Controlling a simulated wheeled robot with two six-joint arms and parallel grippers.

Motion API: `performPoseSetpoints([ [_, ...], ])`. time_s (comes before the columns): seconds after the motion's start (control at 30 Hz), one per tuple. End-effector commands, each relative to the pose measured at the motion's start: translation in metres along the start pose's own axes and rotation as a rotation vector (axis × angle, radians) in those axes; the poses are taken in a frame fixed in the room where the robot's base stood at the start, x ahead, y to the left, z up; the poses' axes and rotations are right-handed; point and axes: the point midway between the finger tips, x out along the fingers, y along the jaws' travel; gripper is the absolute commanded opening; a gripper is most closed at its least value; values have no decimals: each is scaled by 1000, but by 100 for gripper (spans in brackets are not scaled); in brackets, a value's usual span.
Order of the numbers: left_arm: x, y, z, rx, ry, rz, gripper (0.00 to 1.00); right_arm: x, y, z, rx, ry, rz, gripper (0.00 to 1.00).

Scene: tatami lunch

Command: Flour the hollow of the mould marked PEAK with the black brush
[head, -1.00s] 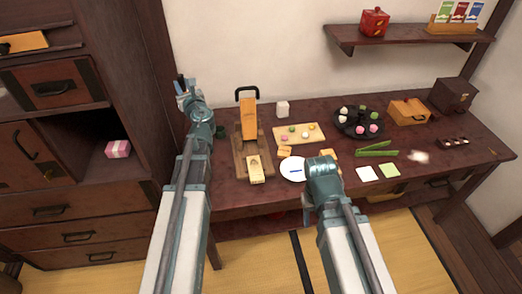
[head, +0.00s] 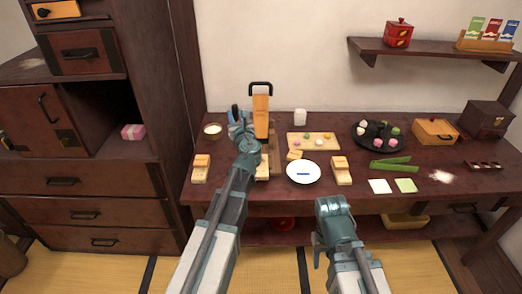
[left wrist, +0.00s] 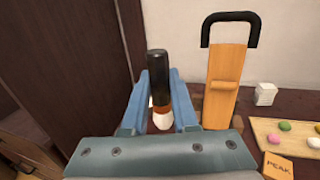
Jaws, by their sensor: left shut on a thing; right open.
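My left gripper (left wrist: 160,100) is shut on the black brush (left wrist: 157,70), whose dark handle points up and pale bristles point down. In the head view the left gripper (head: 238,117) is just left of the wooden press, above the table. A small wooden piece marked PEAK (left wrist: 278,167) lies at the lower right of the left wrist view, by the sweets board; its hollow is not visible. Pale wooden moulds stand at the left (head: 201,170) and right of the plate (head: 341,172); their marks are too small to read. My right gripper (head: 320,250) is open and empty, before the table's front edge.
A small bowl of white stuff (head: 212,130) stands left of my left gripper. The press (head: 261,115) with a black handle rises close on its right. A white plate (head: 304,173), sweets board (head: 330,149) and black tray (head: 372,145) lie further right.

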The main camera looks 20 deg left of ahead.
Motion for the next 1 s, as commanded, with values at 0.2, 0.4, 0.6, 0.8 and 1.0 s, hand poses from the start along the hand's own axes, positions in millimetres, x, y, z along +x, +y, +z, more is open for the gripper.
performPoseSetpoints([
  [0.2, -11, -58, -63, 0, 0, -69, 0, 62, -6, -4, 0, 0, 0, 50],
  [0.4, -18, -82, -81, 0, 1, -99, 0, 80, -8, -5, 0, 0, 0, 50],
  [0.6, -20, -88, -83, 0, 1, -107, 0, 82, -8, -5, 0, 0, 0, 50],
  [0.8, -20, -88, -86, 0, 1, -107, 0, 85, -8, -5, 0, 0, 0, 50],
  [1.0, -20, -88, -99, 0, 0, -107, 0, 98, -9, -6, 0, 0, 0, 50],
])
